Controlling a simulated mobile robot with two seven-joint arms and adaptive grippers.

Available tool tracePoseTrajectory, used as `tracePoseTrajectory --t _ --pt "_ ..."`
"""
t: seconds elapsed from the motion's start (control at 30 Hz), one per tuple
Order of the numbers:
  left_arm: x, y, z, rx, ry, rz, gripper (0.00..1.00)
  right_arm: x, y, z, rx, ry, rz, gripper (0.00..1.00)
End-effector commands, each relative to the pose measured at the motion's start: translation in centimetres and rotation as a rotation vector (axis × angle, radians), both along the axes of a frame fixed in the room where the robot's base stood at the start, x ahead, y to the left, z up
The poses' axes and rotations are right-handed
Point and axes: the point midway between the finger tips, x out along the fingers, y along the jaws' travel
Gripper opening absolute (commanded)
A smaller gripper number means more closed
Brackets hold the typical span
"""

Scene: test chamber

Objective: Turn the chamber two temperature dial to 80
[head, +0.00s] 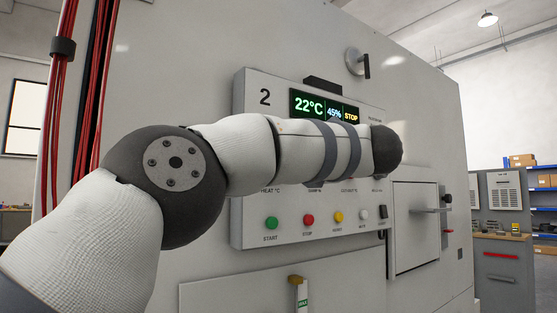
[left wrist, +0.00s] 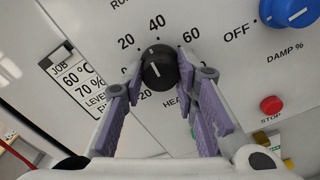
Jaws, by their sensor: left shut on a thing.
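The panel marked 2 (head: 258,160) is on the front of the chamber; its display (head: 325,108) reads 22°C, 45% and STOP. In the left wrist view a black HEAT dial (left wrist: 159,70) sits between the purple-grey finger pads of my left gripper (left wrist: 165,82), which is shut on it. The dial's white pointer line points up, near the 40 mark and slightly toward 20. Marks 20, 40 and 60 show; the marks past 60 are hidden by a finger. In the head view my left arm covers the dial row and the gripper. My right gripper is not in view.
A blue DAMP % dial (left wrist: 290,10) is right of the HEAT dial, pointing near OFF. A red STOP button (left wrist: 271,105) lies below it. A job card (left wrist: 75,80) reads 60 °C, 70 %. A row of buttons and a handled hatch (head: 415,228) are nearby.

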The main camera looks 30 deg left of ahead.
Motion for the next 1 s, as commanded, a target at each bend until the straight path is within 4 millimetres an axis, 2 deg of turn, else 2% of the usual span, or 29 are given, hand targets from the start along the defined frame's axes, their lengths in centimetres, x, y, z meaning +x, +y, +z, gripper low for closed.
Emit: tracePoseTrajectory --t 1.0 --pt "-0.16 0.33 0.37 0.368 0.883 0.007 0.00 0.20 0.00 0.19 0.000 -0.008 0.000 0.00"
